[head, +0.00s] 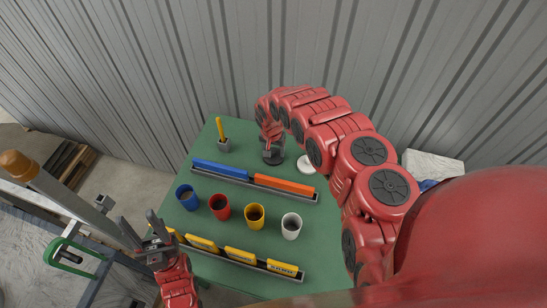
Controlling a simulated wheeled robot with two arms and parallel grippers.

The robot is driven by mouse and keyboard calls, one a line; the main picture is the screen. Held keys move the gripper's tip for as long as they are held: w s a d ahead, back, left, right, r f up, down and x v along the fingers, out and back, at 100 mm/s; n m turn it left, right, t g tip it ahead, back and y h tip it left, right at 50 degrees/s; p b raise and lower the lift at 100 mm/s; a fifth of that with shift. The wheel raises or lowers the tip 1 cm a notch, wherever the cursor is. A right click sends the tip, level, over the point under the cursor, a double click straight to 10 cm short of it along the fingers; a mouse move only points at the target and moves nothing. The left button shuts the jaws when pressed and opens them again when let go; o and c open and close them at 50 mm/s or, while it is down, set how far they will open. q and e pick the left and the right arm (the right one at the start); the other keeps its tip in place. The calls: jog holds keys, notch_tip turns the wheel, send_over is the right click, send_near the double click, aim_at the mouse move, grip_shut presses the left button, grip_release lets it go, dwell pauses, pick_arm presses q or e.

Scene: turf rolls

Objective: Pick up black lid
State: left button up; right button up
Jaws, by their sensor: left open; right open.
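A small round black lid (271,159) appears to lie at the back of the green table (325,218), right below my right gripper. My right gripper (272,149) points down over it with dark fingers open. The fingers partly hide the lid, and I cannot tell whether they touch it. My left gripper (136,216) is open and empty at the table's left front, pointing up and away from the lid.
A white disc (306,164) lies right of the lid. A grey cup (224,145) with a yellow stick stands to the left. Blue (220,171) and orange (284,185) bars sit in a rail. Blue, red, yellow and white cups (291,226) stand in front; yellow blocks (240,255) fill the front rail.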

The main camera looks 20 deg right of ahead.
jog(key=shift+w+f, duration=0.1)
jog(key=shift+c, duration=0.3)
grip_shut()
